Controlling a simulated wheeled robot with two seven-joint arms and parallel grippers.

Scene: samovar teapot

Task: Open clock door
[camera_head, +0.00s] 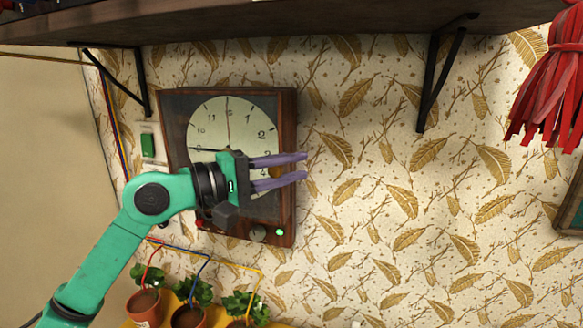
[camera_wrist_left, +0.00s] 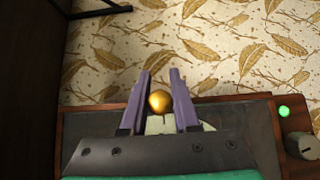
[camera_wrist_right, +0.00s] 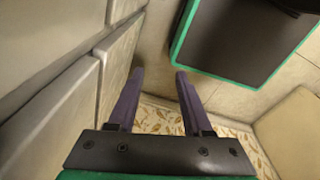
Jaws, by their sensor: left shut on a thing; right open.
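The clock (camera_head: 220,105) hangs on the papered wall in the head view, with a dark wooden frame, a pale round dial and a glass-like front. A round golden knob (camera_wrist_left: 159,101) is on its right side; in the head view it is mostly hidden by my gripper. My left gripper (camera_head: 304,167) reaches across the clock front from the left. In the left wrist view its purple fingers (camera_wrist_left: 159,72) are closed around the knob. The door looks closed against the frame. My right gripper (camera_wrist_right: 160,72) is open and empty, away from the clock.
A dark shelf (camera_head: 300,25) with black brackets runs above the clock. A green switch (camera_head: 147,145) is at its left. A green light (camera_head: 279,232) and a dial knob (camera_head: 257,233) sit on its lower edge. Potted plants (camera_head: 188,315) stand below.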

